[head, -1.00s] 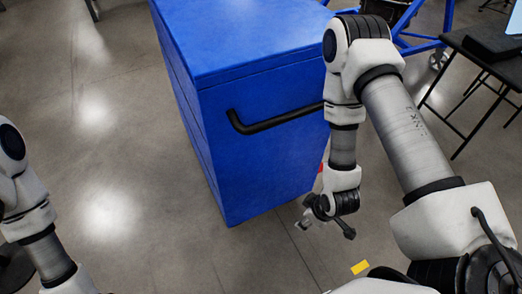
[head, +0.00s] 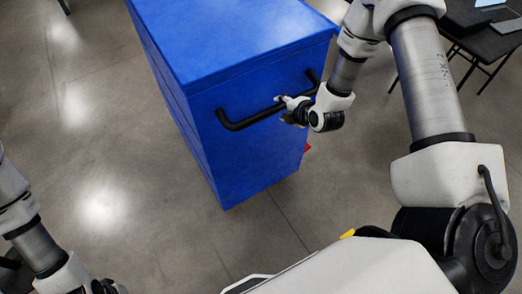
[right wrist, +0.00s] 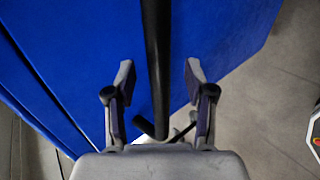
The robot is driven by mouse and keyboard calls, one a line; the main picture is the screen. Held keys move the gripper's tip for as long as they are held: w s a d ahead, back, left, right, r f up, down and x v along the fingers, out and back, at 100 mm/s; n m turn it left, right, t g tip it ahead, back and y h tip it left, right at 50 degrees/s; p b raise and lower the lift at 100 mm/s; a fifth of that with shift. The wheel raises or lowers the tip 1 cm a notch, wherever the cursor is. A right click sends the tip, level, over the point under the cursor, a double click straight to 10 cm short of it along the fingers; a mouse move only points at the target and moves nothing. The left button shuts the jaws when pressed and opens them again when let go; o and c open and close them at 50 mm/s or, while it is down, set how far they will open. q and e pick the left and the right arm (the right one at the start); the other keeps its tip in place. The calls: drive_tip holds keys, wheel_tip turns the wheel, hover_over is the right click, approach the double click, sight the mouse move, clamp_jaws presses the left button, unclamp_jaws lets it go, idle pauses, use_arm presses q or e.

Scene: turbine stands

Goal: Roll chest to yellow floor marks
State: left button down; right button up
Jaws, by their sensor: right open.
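The blue chest (head: 225,75) stands on the floor, left of centre in the head view. A black bar handle (head: 245,122) is fixed across its near face. My right gripper (head: 286,105) is at this handle, near its right part. In the right wrist view the chest (right wrist: 220,30) fills the upper part, and the handle (right wrist: 156,45) runs between the two open fingers, apart from both. A yellow floor mark (head: 348,234) shows partly, behind my own base. Of my left arm only links show at the lower left; its fingertips are out of the picture.
A black table (head: 470,40) with a laptop (head: 490,4) stands at the upper right. A small red part (head: 307,148) shows at the chest's right lower side. The grey floor left of the chest and in front of it is clear.

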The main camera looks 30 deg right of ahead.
drive_tip(key=shift+b+x, duration=0.3)
drive_tip(key=shift+x, duration=0.65)
drive_tip(key=shift+r, duration=0.1)
drive_tip(key=shift+p, duration=0.45)
drive_tip(key=shift+c, duration=0.3)
clamp_jaws()
